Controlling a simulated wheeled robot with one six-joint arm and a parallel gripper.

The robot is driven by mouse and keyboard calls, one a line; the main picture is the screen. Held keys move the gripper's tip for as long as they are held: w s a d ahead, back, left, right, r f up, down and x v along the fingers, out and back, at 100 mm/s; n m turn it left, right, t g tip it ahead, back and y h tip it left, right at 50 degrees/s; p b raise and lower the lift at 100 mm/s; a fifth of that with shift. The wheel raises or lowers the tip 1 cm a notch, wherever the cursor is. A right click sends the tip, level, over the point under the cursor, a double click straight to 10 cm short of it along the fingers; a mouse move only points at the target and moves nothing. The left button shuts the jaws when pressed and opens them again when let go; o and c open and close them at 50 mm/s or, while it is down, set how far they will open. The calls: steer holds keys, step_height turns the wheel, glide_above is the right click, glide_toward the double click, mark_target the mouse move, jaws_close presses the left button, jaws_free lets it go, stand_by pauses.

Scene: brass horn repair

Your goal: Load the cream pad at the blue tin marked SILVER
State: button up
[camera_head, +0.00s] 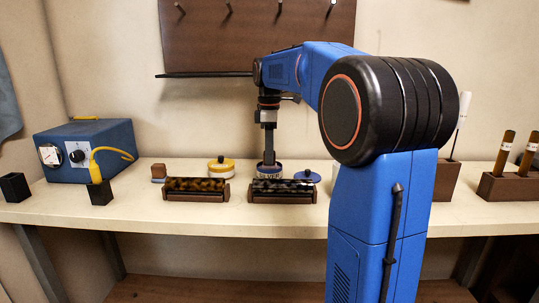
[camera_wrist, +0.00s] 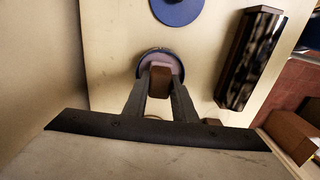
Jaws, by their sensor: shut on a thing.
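The blue tin (camera_head: 270,171) stands open on the bench in the head view, with part of its label showing. In the wrist view its round rim (camera_wrist: 141,68) shows beyond my fingertips, around a greyish inside. My gripper (camera_head: 268,161) points straight down at the tin's mouth. In the wrist view my gripper (camera_wrist: 161,82) is shut on a brown block (camera_wrist: 161,77), which looks like the back of the pad. The pad's cream face is hidden below; I cannot tell whether it touches the filling. A blue lid (camera_head: 307,175) lies right of the tin, also in the wrist view (camera_wrist: 177,8).
Two dark brush-like blocks (camera_head: 196,190) (camera_head: 282,191) lie in front of the tins. A blue machine (camera_head: 86,148) is farther left; wooden holders (camera_head: 510,187) stand right.

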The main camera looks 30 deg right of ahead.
steer(key=shift+r, duration=3.35)
